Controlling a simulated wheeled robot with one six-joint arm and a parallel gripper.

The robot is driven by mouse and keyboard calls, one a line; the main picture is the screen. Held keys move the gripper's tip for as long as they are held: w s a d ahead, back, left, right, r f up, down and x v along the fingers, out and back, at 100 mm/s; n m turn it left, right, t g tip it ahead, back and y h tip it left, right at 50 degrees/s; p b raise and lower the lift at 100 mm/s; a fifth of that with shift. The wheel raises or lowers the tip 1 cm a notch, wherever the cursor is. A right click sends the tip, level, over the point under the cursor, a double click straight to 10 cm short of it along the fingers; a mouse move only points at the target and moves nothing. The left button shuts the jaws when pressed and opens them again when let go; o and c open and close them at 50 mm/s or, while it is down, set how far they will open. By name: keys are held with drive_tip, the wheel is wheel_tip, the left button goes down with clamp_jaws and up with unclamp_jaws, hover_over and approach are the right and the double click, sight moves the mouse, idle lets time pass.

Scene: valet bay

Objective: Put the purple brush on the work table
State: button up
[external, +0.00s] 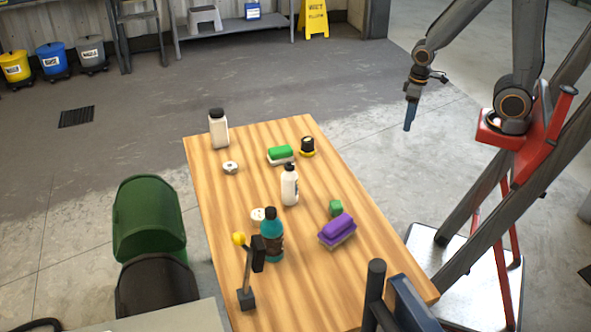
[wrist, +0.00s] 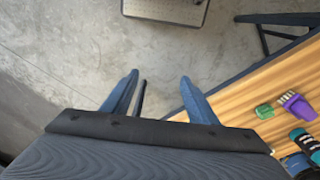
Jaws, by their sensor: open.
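The purple brush (external: 337,228) with pale bristles lies on the wooden work table (external: 375,262), near its right edge in the external view. It also shows at the right of the wrist view (wrist: 298,106). A small green block (external: 335,208) stands beside it. My gripper (external: 409,117) hangs off the table's right side in the external view, above the floor and well apart from the brush. In the wrist view my gripper (wrist: 160,98) has its two blue fingers spread wide, with nothing between them.
A green-topped sponge (external: 281,154), white bottles (external: 289,187) and a teal bottle (external: 271,236) stand on the table. A black stand with a yellow knob (external: 246,298) is at the near edge. A green bin (external: 148,215) is left of the table.

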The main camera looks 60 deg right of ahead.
drive_tip(key=s+a+f+m+g+y+b, duration=0.25)
drive_tip(key=s+a+f+g, duration=0.25)
drive_tip(key=s+a, duration=0.45)
drive_tip(key=s+a+m+g+y+b, duration=0.2)
drive_tip(key=a+m+y, duration=0.5)
drive_tip(key=a, duration=1.1)
drive_tip(key=w+a+f+m+t+y, duration=0.1)
drive_tip(key=w+a+m+t+y, duration=0.1)
drive_tip(key=w+a+m+t, duration=0.1)
drive_tip(key=w+a+f+m+t+y+b, duration=0.1)
drive_tip(key=w+a+f+m+t+y, duration=0.1)
drive_tip(key=w+a+m+t+y, duration=0.1)
drive_tip(key=w+a+f+m+t+y+b, duration=0.1)
drive_tip(key=w+a+m+t+y, duration=0.2)
drive_tip(key=w+a+m, duration=0.1)
drive_tip(key=shift+w+a+f, duration=0.15)
drive_tip(key=shift+w+a, duration=0.2)
drive_tip(key=shift+w, duration=0.3)
drive_tip(key=w+f+m+t, duration=0.1)
drive_tip(key=t, duration=0.1)
drive_tip(key=w+d+f+m+t, duration=0.1)
drive_tip(key=w+m+t, duration=0.1)
drive_tip(key=shift+w+f+h+b, duration=0.25)
drive_tip(key=shift+f+h+b, duration=0.1)
drive_tip(key=shift+w+a, duration=0.15)
drive_tip(key=shift+w, duration=0.05)
drive_tip(key=p, duration=0.1)
approach(326, 235)
drive_tip(key=shift+p+x, duration=0.55)
drive_tip(key=shift+x, duration=2.05)
